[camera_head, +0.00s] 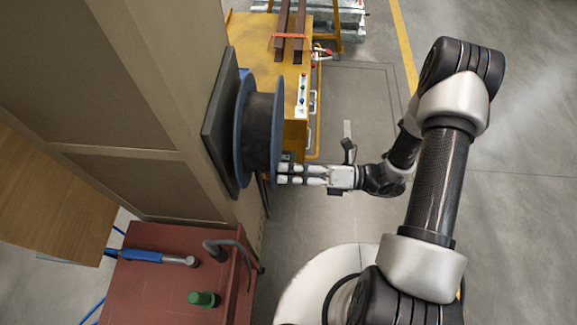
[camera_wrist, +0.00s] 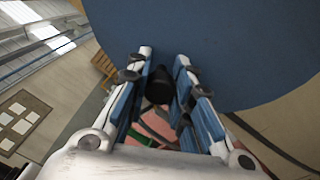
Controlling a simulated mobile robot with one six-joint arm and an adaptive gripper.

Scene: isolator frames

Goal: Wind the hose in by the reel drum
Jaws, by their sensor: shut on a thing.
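The reel drum (camera_head: 262,130) is mounted on a dark plate on the side of the tan cabinet. It has blue flanges and a dark wound middle. In the wrist view its blue flange (camera_wrist: 215,50) fills the top. My gripper (camera_head: 281,173) reaches in from the right at the lower edge of the near flange. In the wrist view my gripper (camera_wrist: 163,66) has its two fingers on either side of a dark knob-like handle (camera_wrist: 159,88) by the flange, and is shut on it. A dark strand, possibly the hose (camera_wrist: 265,148), runs at lower right.
A red cabinet (camera_head: 165,290) stands below the reel, with a blue-handled hammer (camera_head: 150,257) and a green-capped item (camera_head: 203,298) on top. A yellow cart (camera_head: 250,40) with dark bars stands behind the reel. The floor (camera_head: 520,215) at right is clear.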

